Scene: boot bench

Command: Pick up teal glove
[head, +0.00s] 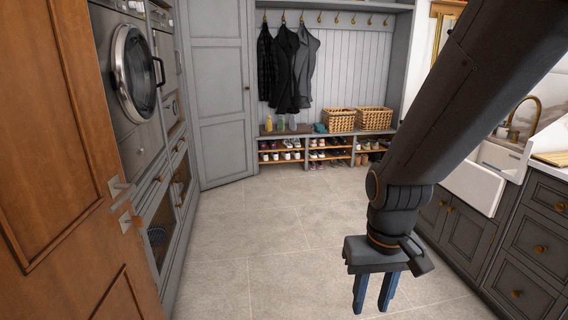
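A small teal item (320,128), which looks like the teal glove, lies on the bench top (295,133) at the far end of the room. It sits just left of a wicker basket and is too small to make out its shape. My gripper (371,309) hangs in the near right foreground with its blue fingers pointing down. The fingers are apart with bare floor showing between them, and nothing is held. The gripper is far from the bench and the teal item.
Two wicker baskets (341,120) (375,118) and several small bottles (281,123) stand on the bench, with shoes (290,143) below. A wooden door (60,180) is close on the left. Cabinets with a sink (478,185) line the right. The tiled floor (255,225) between is clear.

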